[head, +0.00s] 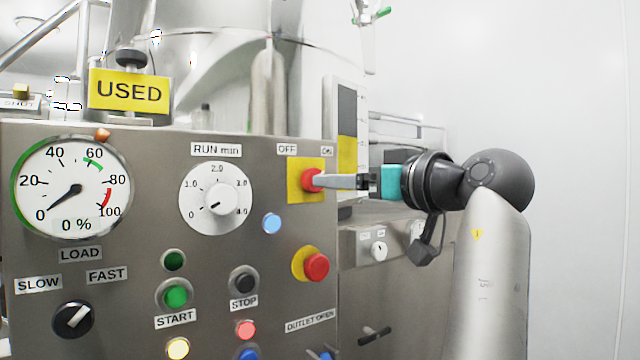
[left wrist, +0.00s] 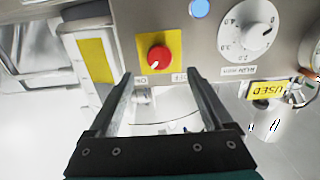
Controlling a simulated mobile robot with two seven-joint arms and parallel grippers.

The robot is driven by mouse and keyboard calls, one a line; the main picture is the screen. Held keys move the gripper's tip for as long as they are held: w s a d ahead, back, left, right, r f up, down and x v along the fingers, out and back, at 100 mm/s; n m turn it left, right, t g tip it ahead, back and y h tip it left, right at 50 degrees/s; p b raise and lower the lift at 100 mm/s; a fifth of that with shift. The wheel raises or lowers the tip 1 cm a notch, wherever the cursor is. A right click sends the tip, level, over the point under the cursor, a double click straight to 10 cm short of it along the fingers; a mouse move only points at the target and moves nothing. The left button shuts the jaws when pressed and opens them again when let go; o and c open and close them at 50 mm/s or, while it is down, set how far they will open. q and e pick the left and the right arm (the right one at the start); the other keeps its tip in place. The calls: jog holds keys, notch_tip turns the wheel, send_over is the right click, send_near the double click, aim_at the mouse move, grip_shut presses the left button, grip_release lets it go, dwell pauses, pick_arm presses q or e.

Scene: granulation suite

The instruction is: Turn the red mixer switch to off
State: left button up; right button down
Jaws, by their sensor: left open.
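The red mixer switch (head: 309,179) is a round knob on a yellow square plate, below the OFF and ON labels on the steel panel. Its pointer direction cannot be made out. My left gripper (head: 319,181), with a teal body, comes at the switch from the right; its finger tip overlaps the knob's right edge. In the left wrist view the jaws (left wrist: 162,73) are open and empty. The red knob (left wrist: 159,58) shows just past the tips, between their lines; contact cannot be told. My right gripper is not in view.
A red round button (head: 316,266) on a yellow collar sits below the switch. The run-time dial (head: 215,198) and a blue light (head: 272,223) are to the left. A yellow USED sign (head: 129,91) stands above the panel. The right side is open before a white wall.

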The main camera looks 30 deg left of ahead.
aim_at(311, 180)
pick_arm(q)
jog(key=x, duration=0.7)
jog(key=shift+a, duration=0.15)
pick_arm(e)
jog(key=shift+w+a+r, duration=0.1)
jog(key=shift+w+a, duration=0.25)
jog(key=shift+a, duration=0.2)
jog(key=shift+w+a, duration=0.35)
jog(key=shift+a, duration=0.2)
pick_arm(q)
jog(key=c, duration=0.4)
grip_shut()
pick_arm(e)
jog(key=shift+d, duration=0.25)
